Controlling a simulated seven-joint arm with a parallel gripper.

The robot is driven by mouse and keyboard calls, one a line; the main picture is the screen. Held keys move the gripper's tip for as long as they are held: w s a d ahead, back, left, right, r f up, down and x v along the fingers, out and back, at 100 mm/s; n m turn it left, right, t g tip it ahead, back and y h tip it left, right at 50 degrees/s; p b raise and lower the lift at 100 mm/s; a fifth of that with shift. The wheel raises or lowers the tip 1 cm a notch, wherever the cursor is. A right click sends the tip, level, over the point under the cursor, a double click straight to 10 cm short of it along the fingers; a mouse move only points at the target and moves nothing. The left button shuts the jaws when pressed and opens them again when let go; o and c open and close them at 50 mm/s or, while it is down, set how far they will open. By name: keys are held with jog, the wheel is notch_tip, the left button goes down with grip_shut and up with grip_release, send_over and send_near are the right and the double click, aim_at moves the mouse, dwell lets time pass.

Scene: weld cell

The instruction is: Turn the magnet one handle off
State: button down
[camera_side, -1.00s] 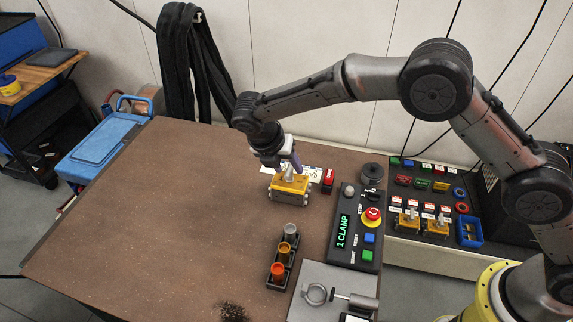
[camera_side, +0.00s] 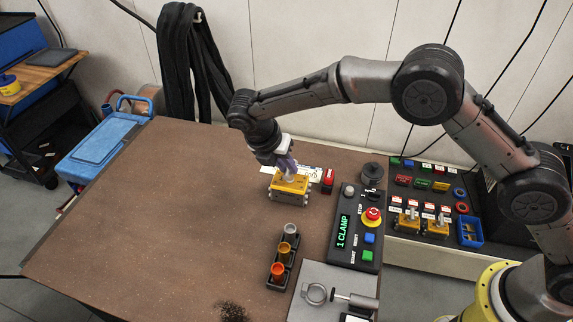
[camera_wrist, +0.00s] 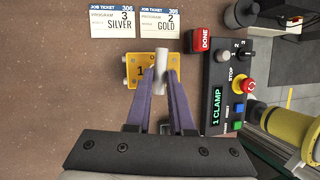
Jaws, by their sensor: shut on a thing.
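The yellow magnet (camera_side: 289,187), marked 1 in the wrist view (camera_wrist: 139,72), sits on the brown table. Its pale grey handle (camera_wrist: 160,62) stands on top of it, and in the wrist view it runs up the picture between my fingers. My gripper (camera_wrist: 160,78) is shut on this handle, with its purple fingers on either side. In the side view my gripper (camera_side: 287,170) reaches down over the magnet and hides much of the handle.
A control panel (camera_side: 340,255) reading "1 CLAMP" stands to the right, with a red stop button (camera_side: 372,215). A red DONE block (camera_wrist: 200,39) and job tickets (camera_wrist: 110,22) lie behind the magnet. A rack of colored cups (camera_side: 282,262) stands in front. The table's left side is clear.

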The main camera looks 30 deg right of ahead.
jog(key=m+g, duration=0.1)
jog(key=m, duration=0.2)
jog(key=w+m+g, duration=0.1)
jog(key=m+g, duration=0.1)
jog(key=m, duration=0.3)
jog(key=m+g, duration=0.1)
jog(key=m, duration=0.1)
jog(key=m+y, duration=0.1)
jog(key=shift+w+d+r+m+g, duration=0.1)
jog(key=shift+w+d+m+g, duration=0.05)
jog(key=shift+w+m+g, duration=0.15)
jog(key=shift+d+r+m+g+y, duration=0.1)
jog(key=shift+m+g+y, duration=0.4)
jog(key=shift+m, duration=0.9)
jog(key=c, duration=0.8)
grip_release()
